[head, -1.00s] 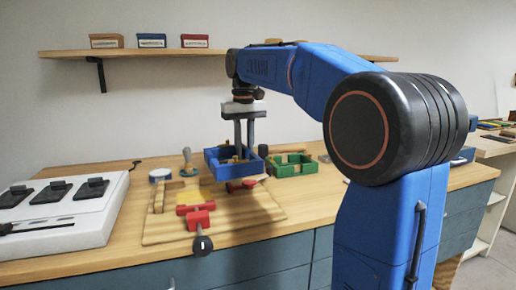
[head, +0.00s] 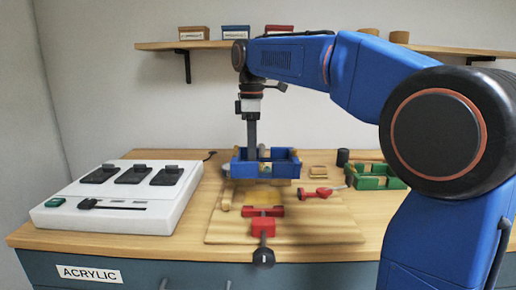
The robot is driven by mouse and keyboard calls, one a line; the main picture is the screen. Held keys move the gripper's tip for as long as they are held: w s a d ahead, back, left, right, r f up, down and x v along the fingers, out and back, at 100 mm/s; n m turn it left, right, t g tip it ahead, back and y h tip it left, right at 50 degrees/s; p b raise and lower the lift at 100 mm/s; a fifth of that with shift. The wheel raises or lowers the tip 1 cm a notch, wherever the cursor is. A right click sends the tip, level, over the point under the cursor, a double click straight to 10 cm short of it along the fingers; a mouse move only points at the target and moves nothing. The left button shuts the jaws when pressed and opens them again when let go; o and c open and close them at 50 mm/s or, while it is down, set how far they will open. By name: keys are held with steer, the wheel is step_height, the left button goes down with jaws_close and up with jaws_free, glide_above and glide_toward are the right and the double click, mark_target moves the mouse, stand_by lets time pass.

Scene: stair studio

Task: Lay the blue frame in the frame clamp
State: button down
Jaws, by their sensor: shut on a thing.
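The blue frame (head: 283,170) is an open rectangular frame with wooden bits at its inner corners. My gripper (head: 252,153) comes down from above and is shut on it, at the left part of the frame. The frame clamp is a wooden board (head: 225,231) with a red front jaw (head: 263,212), a screw with a black knob (head: 263,258) and a red side clamp (head: 322,192). The blue frame appears held level above the rear part of the board, and hides some of it. The exact gap under the frame cannot be told.
A green frame (head: 375,178) lies right of the board, with a dark cylinder (head: 342,157) behind it. A white console (head: 115,205) with black switches stands at left. A wall shelf (head: 185,45) with small boxes runs above. Bare tabletop shows between console and board.

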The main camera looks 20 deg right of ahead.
steer(key=shift+f, duration=3.7)
steer(key=shift+s+f, duration=0.2)
steer(key=shift+f, duration=0.65)
steer(key=c, duration=1.5)
jaws_free()
steer(key=shift+s, duration=0.1)
steer(key=shift+w+r, duration=0.2)
steer(key=shift+r, duration=0.5)
steer(key=shift+w+r, duration=0.2)
steer(key=shift+r, duration=0.45)
steer(key=shift+s+r, duration=0.1)
steer(key=shift+r, duration=2.65)
steer(key=shift+s, duration=0.15)
